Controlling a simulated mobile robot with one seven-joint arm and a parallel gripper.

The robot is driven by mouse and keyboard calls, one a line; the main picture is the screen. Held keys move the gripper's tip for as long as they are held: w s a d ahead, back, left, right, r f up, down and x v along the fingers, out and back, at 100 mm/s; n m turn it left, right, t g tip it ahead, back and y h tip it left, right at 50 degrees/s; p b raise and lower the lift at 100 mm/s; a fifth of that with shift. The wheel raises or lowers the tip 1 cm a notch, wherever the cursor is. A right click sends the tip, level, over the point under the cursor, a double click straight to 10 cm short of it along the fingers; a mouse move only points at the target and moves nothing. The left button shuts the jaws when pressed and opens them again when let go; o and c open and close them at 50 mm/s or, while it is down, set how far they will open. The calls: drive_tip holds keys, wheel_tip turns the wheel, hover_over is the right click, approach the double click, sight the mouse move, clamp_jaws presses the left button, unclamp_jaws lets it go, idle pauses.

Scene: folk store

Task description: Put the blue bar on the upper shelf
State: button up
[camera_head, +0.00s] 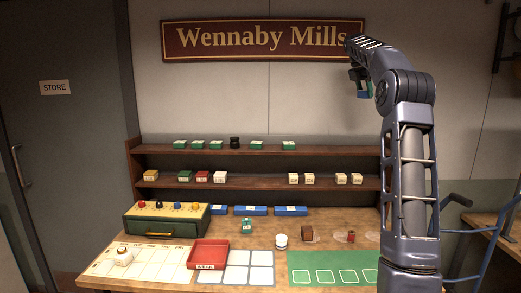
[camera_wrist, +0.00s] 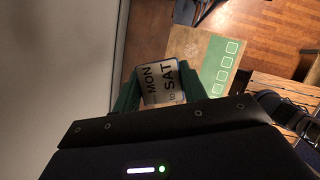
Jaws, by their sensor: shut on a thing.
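My gripper (camera_head: 360,84) is raised high at the right, in front of the wall near the right end of the sign. Its green fingers (camera_wrist: 150,92) are shut on a block with a pale label (camera_wrist: 160,82) reading MON to SAT in the wrist view. A little blue shows on the held block (camera_head: 367,92) in the head view; most of it is hidden by the gripper. The upper shelf (camera_head: 325,151) is lower and to the left of my gripper. Blue bars (camera_head: 250,210) lie in a row at the back of the table, under the lower shelf.
Green blocks (camera_head: 196,144) and a dark round item (camera_head: 235,142) stand on the upper shelf; its right part is clear. The lower shelf (camera_head: 258,183) holds several small blocks. A red tray (camera_head: 208,254) and a drawer box (camera_head: 165,220) stand on the table.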

drive_tip(key=w+a+n+t, duration=0.1)
drive_tip(key=w+a+n, duration=0.3)
drive_tip(key=w+a, duration=0.3)
approach(343, 148)
drive_tip(key=shift+y, duration=0.4)
drive_tip(key=x, duration=0.6)
drive_tip(key=shift+s+d+r, duration=0.1)
drive_tip(key=shift+s+d, duration=0.2)
drive_tip(key=shift+d, duration=0.05)
idle(0.4)
drive_tip(key=o, duration=1)
drive_tip(key=shift+c, duration=0.2)
